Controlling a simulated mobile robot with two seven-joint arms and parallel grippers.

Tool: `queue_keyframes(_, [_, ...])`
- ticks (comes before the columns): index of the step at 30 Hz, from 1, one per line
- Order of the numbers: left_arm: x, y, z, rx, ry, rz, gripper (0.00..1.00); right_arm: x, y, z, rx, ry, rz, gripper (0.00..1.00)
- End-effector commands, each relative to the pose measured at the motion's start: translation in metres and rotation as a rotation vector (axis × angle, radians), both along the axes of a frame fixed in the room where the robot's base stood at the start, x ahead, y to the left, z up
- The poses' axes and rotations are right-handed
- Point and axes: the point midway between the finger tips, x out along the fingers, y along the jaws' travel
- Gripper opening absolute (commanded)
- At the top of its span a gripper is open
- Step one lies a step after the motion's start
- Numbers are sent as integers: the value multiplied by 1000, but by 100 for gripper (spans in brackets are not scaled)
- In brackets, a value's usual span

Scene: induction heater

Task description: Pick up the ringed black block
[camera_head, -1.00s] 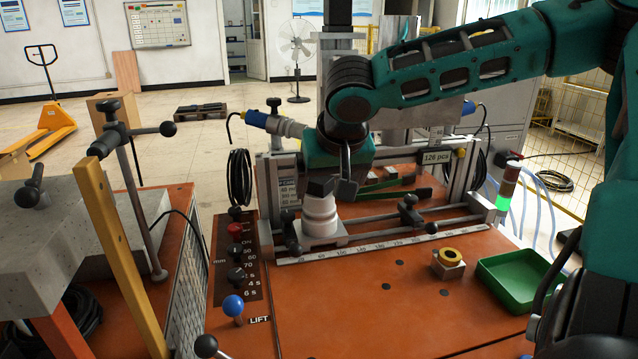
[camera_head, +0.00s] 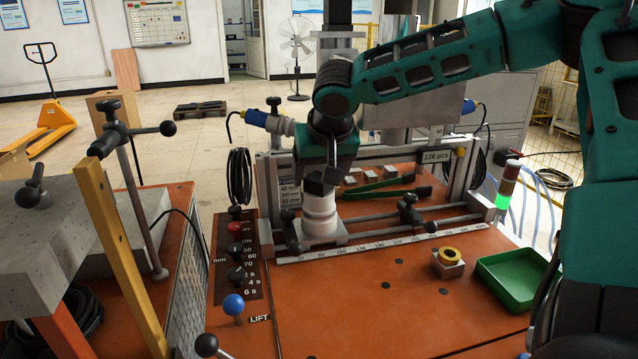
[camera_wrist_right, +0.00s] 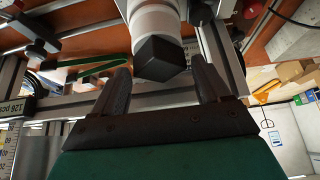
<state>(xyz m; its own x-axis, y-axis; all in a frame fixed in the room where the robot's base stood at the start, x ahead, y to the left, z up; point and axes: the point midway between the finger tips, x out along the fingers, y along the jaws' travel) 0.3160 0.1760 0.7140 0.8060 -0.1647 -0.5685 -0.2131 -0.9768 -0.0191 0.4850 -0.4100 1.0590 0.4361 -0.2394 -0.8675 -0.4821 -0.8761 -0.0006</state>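A black block (camera_wrist_right: 160,58) with angled faces sits at the end of a white stepped cylinder (camera_wrist_right: 156,20) in the right wrist view. In the head view the white cylinder (camera_head: 320,213) stands upright on a metal plate behind the ruler strip, with dark parts of block and fingers overlapping at its top. My right gripper (camera_wrist_right: 160,72) is open, its two dark fingers on either side of the block's line with gaps to both. I cannot tell how far the fingertips reach past the block. No separate ring on the block can be made out. My left gripper is not in view.
A small metal block with a yellow ring (camera_head: 448,257) and a green tray (camera_head: 512,281) stand at the right of the orange table. A sliding clamp with black knobs (camera_head: 410,213) is right of the cylinder. The table's front middle is clear.

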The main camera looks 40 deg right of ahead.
Motion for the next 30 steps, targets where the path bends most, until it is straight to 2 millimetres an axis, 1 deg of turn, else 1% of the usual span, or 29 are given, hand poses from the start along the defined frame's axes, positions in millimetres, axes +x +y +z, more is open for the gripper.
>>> queue_keyframes(1, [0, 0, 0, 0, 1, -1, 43, 0, 0, 0, 0, 0, 0, 70])
queue_keyframes(2, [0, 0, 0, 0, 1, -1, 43, 0, 0, 0, 0, 0, 0, 68])
queue_keyframes(19, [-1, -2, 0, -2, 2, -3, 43, 0, 0, 1, -1, -3, 0, 13])
queue_keyframes(20, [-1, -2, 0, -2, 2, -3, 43, 0, 0, 1, -1, -3, 0, 12])
queue_keyframes(26, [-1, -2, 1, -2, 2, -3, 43, 1, 0, 3, -1, -3, 0, 11])
queue_keyframes(30, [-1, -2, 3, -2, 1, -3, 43, 1, 0, 12, 0, -5, 0, 11])
